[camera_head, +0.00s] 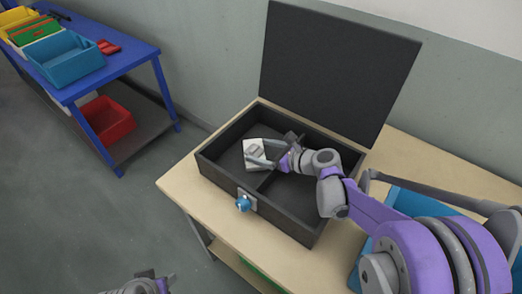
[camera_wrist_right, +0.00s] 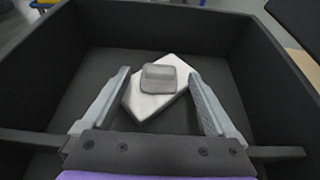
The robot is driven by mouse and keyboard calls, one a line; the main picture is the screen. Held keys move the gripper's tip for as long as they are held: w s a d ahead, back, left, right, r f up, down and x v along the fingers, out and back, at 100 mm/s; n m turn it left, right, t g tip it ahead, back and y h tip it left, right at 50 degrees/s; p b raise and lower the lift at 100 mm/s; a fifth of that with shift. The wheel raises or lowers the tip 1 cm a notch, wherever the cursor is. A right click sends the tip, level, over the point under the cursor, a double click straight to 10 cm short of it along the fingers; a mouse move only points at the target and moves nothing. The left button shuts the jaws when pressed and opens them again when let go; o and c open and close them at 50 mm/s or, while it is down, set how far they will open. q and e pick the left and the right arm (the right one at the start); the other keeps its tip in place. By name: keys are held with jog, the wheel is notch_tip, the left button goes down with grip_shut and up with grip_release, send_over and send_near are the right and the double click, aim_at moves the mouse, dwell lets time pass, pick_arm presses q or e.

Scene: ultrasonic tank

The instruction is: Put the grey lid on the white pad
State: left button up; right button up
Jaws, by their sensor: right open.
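The white pad (camera_head: 249,163) lies on the floor of the left compartment of the open black tank. The grey lid (camera_wrist_right: 159,78) rests on top of the pad, toward its far part in the right wrist view, where the pad (camera_wrist_right: 150,106) shows around it. My right gripper (camera_head: 257,153) is inside the tank, open. In the right wrist view its fingers (camera_wrist_right: 160,88) stand on either side of the pad and lid, with gaps beside the lid. The lid is small and partly hidden in the head view. Part of my left gripper (camera_head: 150,283) shows at the bottom edge, its jaws unclear.
The tank (camera_head: 222,180) has a low divider, a raised black cover (camera_head: 335,72) behind it and a blue knob (camera_head: 243,203) in front. It stands on a wooden table (camera_head: 200,203). A blue bin (camera_head: 408,203) is at the right. A blue bench (camera_head: 125,60) with bins stands far left.

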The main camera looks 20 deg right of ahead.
jog(key=p+v, duration=0.1)
jog(key=v, duration=1)
jog(key=shift+s+d, duration=0.15)
jog(key=shift+s, duration=0.1)
dwell(0.6)
